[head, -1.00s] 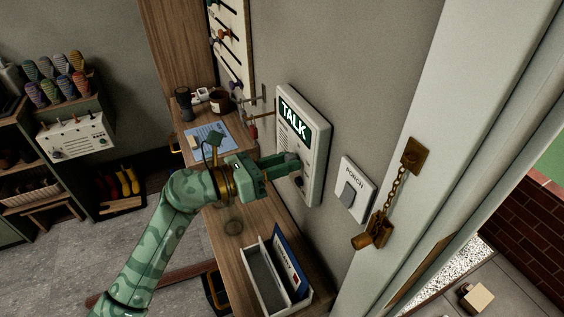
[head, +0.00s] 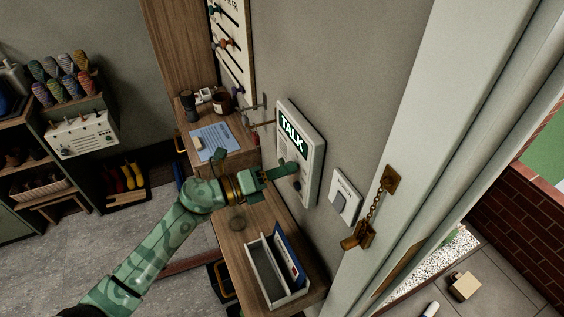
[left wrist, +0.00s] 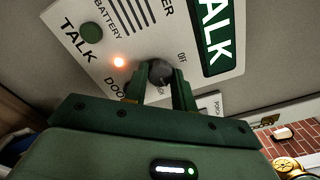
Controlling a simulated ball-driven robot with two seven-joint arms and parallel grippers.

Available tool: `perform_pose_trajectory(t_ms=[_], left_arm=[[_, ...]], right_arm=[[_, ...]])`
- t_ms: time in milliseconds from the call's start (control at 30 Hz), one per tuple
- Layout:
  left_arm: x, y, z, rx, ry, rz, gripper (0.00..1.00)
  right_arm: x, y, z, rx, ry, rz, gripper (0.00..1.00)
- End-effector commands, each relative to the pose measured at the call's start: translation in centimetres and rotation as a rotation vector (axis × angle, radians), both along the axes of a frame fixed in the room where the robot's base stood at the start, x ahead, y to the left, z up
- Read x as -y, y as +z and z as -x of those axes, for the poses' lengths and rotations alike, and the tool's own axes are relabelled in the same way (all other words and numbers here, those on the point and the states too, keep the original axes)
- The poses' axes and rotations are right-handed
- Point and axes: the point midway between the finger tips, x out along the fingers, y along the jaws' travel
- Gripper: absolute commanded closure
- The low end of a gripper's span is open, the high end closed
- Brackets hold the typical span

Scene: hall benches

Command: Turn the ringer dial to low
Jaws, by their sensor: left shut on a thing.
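The white intercom panel (head: 313,150) with its lit green TALK sign (head: 292,131) hangs on the wall. My left gripper (head: 290,169) is at the panel's face, below the sign. In the left wrist view, its two fingers (left wrist: 160,88) are shut on the grey ringer dial (left wrist: 160,71). "Off" is printed beside the dial; the fingers partly cover the dial and other markings. A glowing orange lamp (left wrist: 119,62) and a round green button (left wrist: 91,33) are on the panel (left wrist: 150,38). The dial's exact setting cannot be told. My right gripper is not in view.
A PORCH switch (head: 343,196) is to the right of the panel, before the door frame with its brass chain (head: 376,208). Below are a wooden shelf (head: 238,248) and a white letter tray (head: 264,277).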

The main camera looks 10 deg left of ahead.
Motion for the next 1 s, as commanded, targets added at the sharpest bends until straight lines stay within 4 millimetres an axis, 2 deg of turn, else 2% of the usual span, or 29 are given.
perform_pose_trajectory(t_ms=[100, 400, 1000], left_arm=[[-0.1, 0.3, 0.0, -0.078, 0.002, 0.050, 0.96], [-0.1, 0.2, 0.0, -0.228, 0.002, 0.153, 0.96], [-0.1, -0.1, 0.0, -0.300, 0.002, 0.201, 0.96]], right_arm=[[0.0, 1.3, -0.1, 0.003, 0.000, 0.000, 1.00], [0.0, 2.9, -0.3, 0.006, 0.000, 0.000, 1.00], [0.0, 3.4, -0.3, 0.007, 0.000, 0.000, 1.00]])
